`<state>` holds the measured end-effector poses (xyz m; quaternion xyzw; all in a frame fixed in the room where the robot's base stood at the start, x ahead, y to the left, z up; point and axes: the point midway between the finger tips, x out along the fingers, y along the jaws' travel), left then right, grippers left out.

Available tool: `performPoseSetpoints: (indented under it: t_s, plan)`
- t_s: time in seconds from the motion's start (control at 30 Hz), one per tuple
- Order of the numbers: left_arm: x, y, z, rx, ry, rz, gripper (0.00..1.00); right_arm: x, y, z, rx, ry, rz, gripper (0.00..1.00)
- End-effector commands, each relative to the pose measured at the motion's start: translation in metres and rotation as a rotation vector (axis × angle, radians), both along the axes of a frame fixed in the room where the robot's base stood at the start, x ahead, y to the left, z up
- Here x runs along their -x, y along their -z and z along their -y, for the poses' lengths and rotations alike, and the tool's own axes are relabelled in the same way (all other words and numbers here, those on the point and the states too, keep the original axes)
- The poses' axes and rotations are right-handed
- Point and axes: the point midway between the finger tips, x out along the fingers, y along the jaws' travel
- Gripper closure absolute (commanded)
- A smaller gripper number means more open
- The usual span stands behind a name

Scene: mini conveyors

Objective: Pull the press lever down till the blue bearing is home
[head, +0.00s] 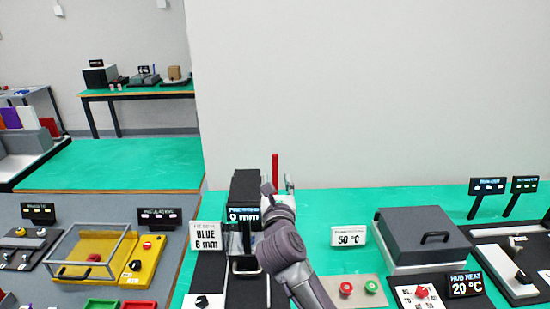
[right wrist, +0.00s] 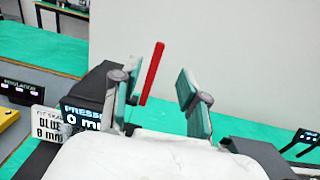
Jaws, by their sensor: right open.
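The press (head: 246,186) is a dark upright block on a dark base, with a display reading 0 mm. Its red lever (head: 275,168) stands nearly upright behind my right gripper (head: 280,190). In the right wrist view the red lever (right wrist: 152,72) shows in the gap between the open fingers of my right gripper (right wrist: 158,78), nearer the left finger. I cannot tell whether it touches that finger. My gripper and arm hide part of the press. I cannot make out the blue bearing. My left gripper is not in view.
A white card (head: 206,236) marked BLUE stands left of the press. Right of my arm are a 50 °C card (head: 348,236), a panel with red and green buttons (head: 358,288) and a grey lidded box (head: 425,237). A yellow station (head: 145,264) lies left.

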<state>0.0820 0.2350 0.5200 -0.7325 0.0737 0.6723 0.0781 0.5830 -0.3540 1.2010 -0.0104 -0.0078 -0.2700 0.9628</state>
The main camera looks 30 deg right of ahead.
Motion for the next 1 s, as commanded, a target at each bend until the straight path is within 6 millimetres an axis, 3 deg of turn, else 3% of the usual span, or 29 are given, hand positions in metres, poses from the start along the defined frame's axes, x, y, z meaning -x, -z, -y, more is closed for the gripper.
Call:
performPoseSetpoints:
  t_s: [0.23,0.7,1.0]
  plan:
    - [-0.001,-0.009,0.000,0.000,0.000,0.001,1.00,-0.021,0.001,0.014,-0.027,0.006,-0.012,0.56]
    - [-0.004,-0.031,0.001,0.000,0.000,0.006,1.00,-0.101,0.002,0.063,-0.025,0.005,-0.012,0.56]
    - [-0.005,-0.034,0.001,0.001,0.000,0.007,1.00,-0.118,0.004,0.073,-0.024,0.004,-0.011,0.56]
